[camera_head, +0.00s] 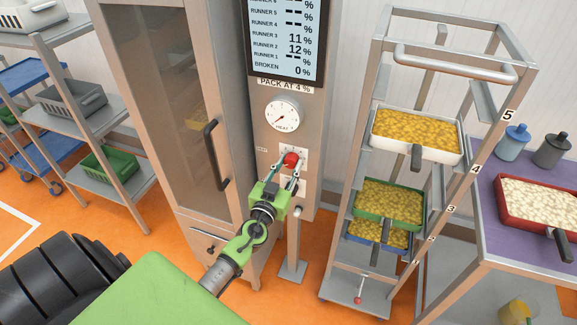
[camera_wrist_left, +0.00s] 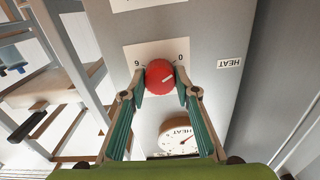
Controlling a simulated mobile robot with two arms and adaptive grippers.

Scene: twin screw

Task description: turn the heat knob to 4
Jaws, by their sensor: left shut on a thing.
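The red heat knob (camera_head: 291,159) sits on the grey panel below the dial. My left gripper (camera_head: 290,172) reaches up to it with one finger on each side. In the left wrist view the knob (camera_wrist_left: 160,77) is between the two fingertips (camera_wrist_left: 160,90), which are shut on it. A short white mark shows on its face; which number it points at I cannot tell. A 0 and a 6 or 9 show on the plate (camera_wrist_left: 140,52) beside it; the other numbers are hidden. The round HEAT dial (camera_head: 282,116) has its needle toward the lower left. My right gripper is not in view.
A screen (camera_head: 286,38) stands above a "PACK AT 4 %" sign. A cabinet door with a dark handle (camera_head: 217,155) is left of the panel. A rack (camera_head: 378,90) with several trays of yellow pieces stands right. A purple table (camera_head: 490,190) is far right.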

